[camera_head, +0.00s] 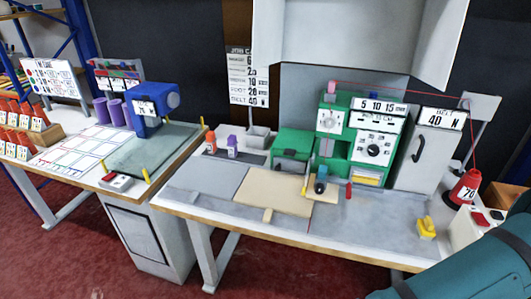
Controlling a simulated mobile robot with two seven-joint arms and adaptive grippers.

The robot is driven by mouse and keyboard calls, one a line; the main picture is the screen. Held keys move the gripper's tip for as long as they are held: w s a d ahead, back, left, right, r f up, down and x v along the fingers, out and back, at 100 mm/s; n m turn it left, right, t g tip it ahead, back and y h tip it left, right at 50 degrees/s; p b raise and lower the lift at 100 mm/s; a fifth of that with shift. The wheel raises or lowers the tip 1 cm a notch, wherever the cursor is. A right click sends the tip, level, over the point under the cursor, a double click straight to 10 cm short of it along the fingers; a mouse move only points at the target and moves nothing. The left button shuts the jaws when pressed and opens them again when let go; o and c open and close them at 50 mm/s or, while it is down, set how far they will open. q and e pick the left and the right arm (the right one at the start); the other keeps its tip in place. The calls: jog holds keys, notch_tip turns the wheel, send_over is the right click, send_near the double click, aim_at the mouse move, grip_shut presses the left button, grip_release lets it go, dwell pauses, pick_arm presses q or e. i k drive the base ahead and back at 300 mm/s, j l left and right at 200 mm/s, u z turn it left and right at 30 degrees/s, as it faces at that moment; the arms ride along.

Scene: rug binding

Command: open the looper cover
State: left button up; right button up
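The green binding machine (340,150) stands at the back of the right-hand table. A low green box part (293,142) sits at its left, with a dark patch on its front. I cannot tell for sure which panel is the looper cover, or whether that box is it. A dark blue wheel-like part (320,186) and a grey presser area stand in front of the machine. My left gripper is not in view. A teal link of my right arm enters at the bottom right; its gripper fingers are out of the frame.
A beige piece (262,192) lies on the right table's grey top (215,178). A yellow block (427,228) is near its front right. A red cone (466,187) and a grey cabinet (425,155) stand right of the machine. The left table holds a blue device (150,107).

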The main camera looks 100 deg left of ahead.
aim_at(293, 140)
jog(key=u, duration=2.95)
